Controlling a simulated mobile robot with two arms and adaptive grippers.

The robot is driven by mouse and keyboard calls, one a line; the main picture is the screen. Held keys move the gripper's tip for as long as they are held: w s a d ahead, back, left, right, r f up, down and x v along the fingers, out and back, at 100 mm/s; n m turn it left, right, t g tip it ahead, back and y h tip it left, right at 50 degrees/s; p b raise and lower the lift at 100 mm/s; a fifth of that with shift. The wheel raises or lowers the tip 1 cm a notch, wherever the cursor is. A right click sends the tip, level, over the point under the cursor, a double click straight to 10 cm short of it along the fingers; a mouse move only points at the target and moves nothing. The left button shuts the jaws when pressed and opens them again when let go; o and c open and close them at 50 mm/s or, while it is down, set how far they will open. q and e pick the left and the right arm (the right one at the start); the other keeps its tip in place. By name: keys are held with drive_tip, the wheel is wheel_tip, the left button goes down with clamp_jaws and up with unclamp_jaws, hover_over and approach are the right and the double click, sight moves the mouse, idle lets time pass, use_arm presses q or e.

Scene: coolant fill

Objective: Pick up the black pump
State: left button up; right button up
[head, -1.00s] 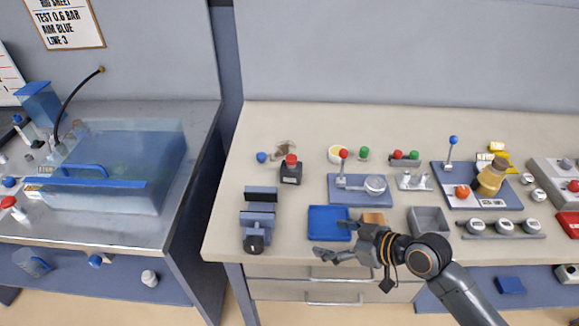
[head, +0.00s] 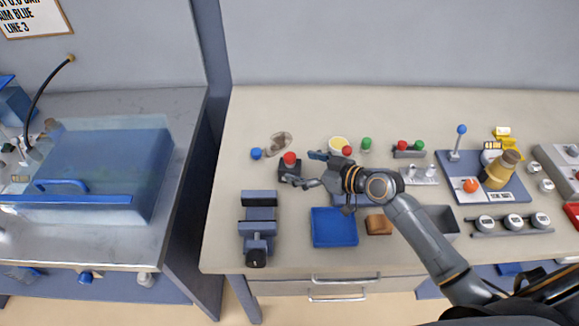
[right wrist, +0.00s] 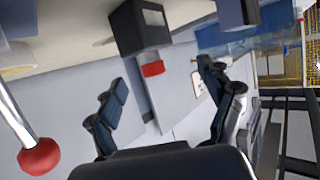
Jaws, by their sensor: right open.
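The black pump (head: 291,172), a small dark block with a red knob on top, stands upright at the left part of the bench. My right gripper (head: 309,169) is open and empty just to its right, with its fingers pointing left towards it. In the right wrist view the pump (right wrist: 140,27) and its red knob show tilted, beyond the open fingers (right wrist: 163,76) and roughly in line with the gap between them. I cannot tell whether a fingertip touches it. My left gripper is not in view.
A blue vise-like fixture (head: 259,214) and a blue tray (head: 334,230) lie in front. A blue knob (head: 256,154) is behind left of the pump. A lever with a red ball (right wrist: 39,157) is close beside my right gripper.

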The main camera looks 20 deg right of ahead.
sight(293, 163)
drive_tip(key=shift+w+a+f, duration=0.15)
drive_tip(key=shift+w+a, duration=0.05)
drive_tip(key=shift+w, duration=0.15)
drive_tip(key=shift+p+x, duration=0.65)
drive_tip(key=shift+x, duration=0.25)
drive_tip(key=shift+p+x, duration=0.35)
drive_tip(key=shift+x, duration=0.85)
drive_tip(key=shift+w+a+f, duration=0.15)
drive_tip(key=shift+w+f, duration=0.15)
drive_tip(key=shift+w, duration=0.2)
drive_tip(key=shift+s, duration=0.1)
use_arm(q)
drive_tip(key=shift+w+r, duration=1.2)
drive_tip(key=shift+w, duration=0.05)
use_arm(e)
drive_tip(key=c, duration=1.4)
